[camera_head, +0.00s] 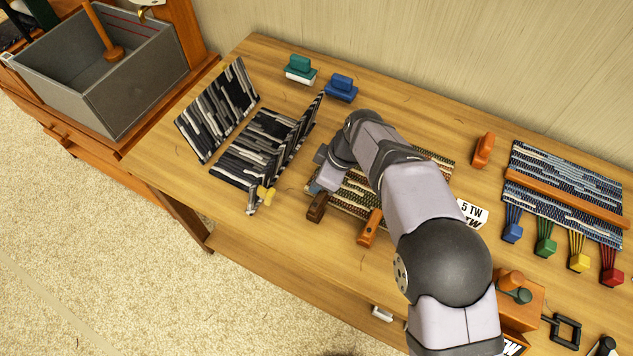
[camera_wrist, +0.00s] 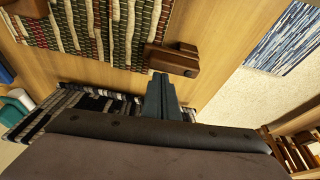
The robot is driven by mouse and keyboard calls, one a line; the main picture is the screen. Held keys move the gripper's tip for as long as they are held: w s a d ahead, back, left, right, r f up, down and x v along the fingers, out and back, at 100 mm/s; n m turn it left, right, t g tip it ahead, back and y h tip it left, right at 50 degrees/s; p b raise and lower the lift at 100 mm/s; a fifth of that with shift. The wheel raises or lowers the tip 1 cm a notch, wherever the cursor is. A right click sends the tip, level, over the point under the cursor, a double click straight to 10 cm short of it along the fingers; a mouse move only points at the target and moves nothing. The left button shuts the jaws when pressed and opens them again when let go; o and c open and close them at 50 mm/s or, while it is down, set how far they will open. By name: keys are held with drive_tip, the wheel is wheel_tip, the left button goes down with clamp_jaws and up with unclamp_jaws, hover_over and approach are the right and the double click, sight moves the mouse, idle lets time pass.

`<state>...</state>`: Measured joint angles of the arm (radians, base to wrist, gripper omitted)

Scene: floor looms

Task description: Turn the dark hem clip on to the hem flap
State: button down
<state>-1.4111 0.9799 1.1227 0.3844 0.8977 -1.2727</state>
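The dark hem clip (camera_head: 318,206) is a dark brown block on the table at the near left corner of a red, green and cream striped mat (camera_head: 345,204). In the wrist view the clip (camera_wrist: 172,59) lies beside the mat's edge (camera_wrist: 90,28). I cannot make out a separate hem flap; my arm hides much of the mat. My gripper (camera_head: 322,182) is over the mat's left end. In the wrist view its fingertips (camera_wrist: 162,80) are together, with no gap showing, close to the clip but with nothing visible between them.
An orange-brown clip (camera_head: 370,228) lies right of the dark clip. Teal (camera_head: 299,69) and blue (camera_head: 341,87) blocks stand behind. Bare table lies in front.

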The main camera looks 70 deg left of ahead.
drive_tip(key=shift+w+d+f, duration=0.2)
drive_tip(key=shift+d+f, duration=0.1)
drive_tip(key=shift+f, duration=0.05)
drive_tip(key=shift+s, duration=0.6)
drive_tip(key=shift+s+a+r, duration=0.1)
drive_tip(key=shift+s+a+r, duration=0.1)
drive_tip(key=shift+a, duration=0.05)
drive_tip(key=shift+s+a, duration=1.1)
drive_tip(key=shift+s, duration=0.1)
drive_tip(key=shift+a, duration=0.15)
drive_tip(key=b+v, duration=0.2)
drive_tip(key=v, duration=0.7)
drive_tip(key=shift+d+r+b, duration=0.2)
drive_tip(key=shift+r+b, duration=0.1)
drive_tip(key=shift+r, duration=0.1)
drive_tip(key=shift+s, duration=0.15)
